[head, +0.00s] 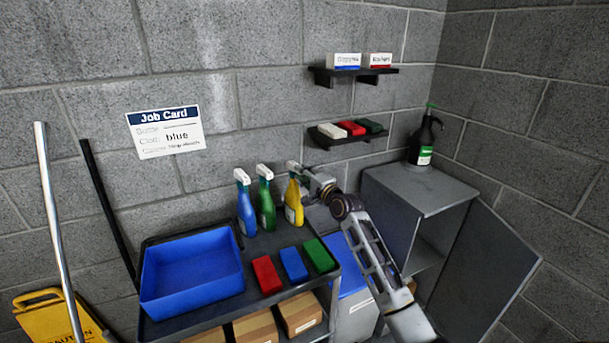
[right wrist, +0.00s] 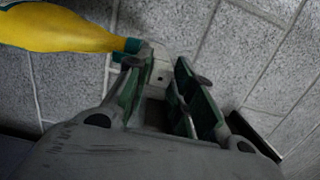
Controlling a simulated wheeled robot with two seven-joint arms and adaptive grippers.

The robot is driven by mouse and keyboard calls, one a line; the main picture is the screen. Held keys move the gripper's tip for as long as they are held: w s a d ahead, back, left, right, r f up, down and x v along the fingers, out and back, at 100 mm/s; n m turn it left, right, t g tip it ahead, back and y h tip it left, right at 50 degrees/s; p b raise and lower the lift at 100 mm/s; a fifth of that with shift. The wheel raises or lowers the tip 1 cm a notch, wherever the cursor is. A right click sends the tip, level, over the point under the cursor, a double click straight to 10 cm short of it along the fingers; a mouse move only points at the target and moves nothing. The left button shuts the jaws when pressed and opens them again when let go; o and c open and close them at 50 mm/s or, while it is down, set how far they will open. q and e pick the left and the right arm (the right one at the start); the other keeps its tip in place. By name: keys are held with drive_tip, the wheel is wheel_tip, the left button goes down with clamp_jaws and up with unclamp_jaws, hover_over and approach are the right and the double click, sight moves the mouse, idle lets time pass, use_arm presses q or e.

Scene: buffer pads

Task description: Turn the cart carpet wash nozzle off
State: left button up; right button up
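Three spray bottles stand in a row at the back of the cart: a blue one (head: 246,208), a green one (head: 266,205) and a yellow one (head: 293,205), each with a pale spray head. I cannot read their labels, so I cannot tell which is the carpet wash. My right gripper (head: 304,174) is at the head of the yellow bottle, from its right side. In the right wrist view the yellow bottle (right wrist: 62,30) lies across the upper left. Its pale nozzle (right wrist: 160,72) shows between the parted fingers, with a gap beside the right finger. My left gripper is out of view.
The cart (head: 218,312) also holds a blue tray (head: 192,271) and red, blue and green pads. Wall shelves hold boxes and more pads. A dark jug (head: 424,140) stands on a grey cabinet (head: 423,188) with its door open.

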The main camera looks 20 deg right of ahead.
drive_tip(key=shift+c, duration=0.6)
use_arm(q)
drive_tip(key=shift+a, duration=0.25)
